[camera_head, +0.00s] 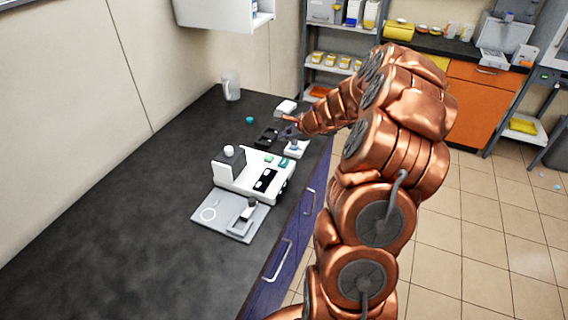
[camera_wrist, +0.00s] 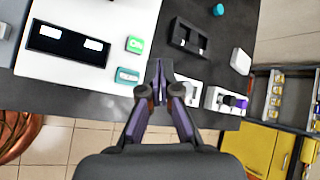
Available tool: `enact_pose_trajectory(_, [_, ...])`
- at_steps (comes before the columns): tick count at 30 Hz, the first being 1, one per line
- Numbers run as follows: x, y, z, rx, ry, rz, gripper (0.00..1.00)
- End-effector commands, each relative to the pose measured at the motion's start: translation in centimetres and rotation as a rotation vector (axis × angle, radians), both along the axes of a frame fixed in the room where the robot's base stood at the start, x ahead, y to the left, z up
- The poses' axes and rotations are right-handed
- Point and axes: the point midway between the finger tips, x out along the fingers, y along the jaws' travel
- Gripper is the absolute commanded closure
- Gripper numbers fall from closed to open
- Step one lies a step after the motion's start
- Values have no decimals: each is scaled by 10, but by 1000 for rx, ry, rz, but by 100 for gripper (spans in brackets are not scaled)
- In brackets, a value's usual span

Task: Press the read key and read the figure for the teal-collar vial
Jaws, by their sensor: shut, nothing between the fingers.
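A white instrument (camera_head: 233,182) stands on the dark bench; its top also shows in the wrist view (camera_wrist: 62,72). Its black panel (camera_wrist: 68,46) has two white patches; I cannot read a figure on them. Beside the panel are a green key (camera_wrist: 134,44) with white marking and a teal key (camera_wrist: 128,76); I cannot tell which is the read key. My gripper (camera_wrist: 158,66) is shut and empty, just right of the two keys, apart from them in the picture. I cannot make out a teal-collar vial.
A black holder (camera_wrist: 176,43), a teal cap (camera_wrist: 219,10) and a white block (camera_wrist: 240,61) lie beyond the gripper. A white holder (camera_wrist: 210,98) is near the bench edge. A mug (camera_head: 231,86) stands by the wall; a grey plate (camera_head: 216,226) adjoins the instrument. The near-left bench is clear.

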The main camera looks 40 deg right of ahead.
Motion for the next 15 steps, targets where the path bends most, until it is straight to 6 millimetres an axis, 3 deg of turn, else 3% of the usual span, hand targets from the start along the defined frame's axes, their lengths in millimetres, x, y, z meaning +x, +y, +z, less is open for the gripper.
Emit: enact_pose_trajectory(15, [0, 0, -63, 0, 1, 1, 100])
